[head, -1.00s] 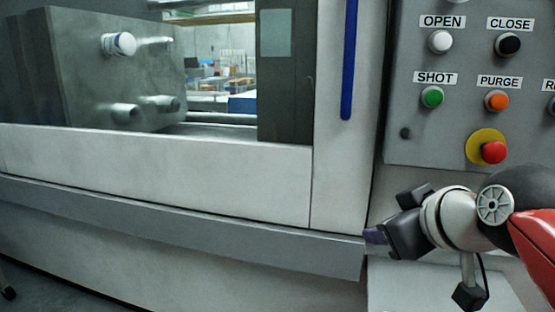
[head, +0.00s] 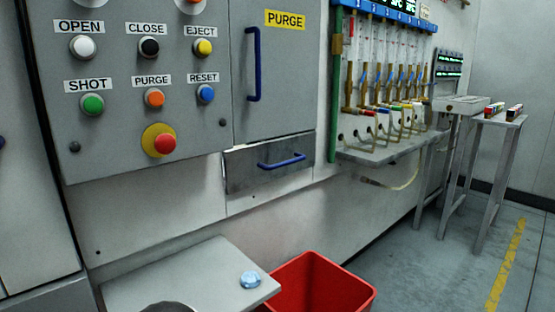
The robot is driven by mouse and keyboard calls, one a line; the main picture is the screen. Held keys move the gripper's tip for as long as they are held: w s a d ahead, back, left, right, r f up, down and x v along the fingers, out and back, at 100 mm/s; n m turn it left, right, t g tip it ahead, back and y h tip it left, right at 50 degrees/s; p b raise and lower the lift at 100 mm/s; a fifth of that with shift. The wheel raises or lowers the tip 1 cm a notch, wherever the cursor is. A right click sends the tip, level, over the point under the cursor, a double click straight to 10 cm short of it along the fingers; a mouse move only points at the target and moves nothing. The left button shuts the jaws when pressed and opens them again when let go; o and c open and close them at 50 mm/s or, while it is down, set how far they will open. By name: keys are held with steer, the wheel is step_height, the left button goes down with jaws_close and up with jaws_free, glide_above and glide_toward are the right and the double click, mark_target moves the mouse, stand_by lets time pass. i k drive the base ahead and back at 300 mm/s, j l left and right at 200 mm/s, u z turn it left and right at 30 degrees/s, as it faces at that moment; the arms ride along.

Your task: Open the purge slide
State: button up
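A grey panel (head: 275,85) with a yellow PURGE label (head: 285,19) is on the machine front, right of the button board. It carries an upright blue handle (head: 254,64) and looks closed. Below it, a metal drawer-like front (head: 240,172) with a level blue handle (head: 281,161) sits close to the machine face. Which of the two is the purge slide, I cannot tell. An orange button (head: 154,97) also has a PURGE label.
A grey ledge (head: 180,275) with a light-blue round object (head: 250,280) juts out below, beside a red bin (head: 318,284). A rack of tubes (head: 385,90) stands at right, with small tables (head: 490,120) beyond. The floor at right is clear.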

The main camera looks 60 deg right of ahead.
mark_target(245, 168)
steer(key=z, duration=1.7)
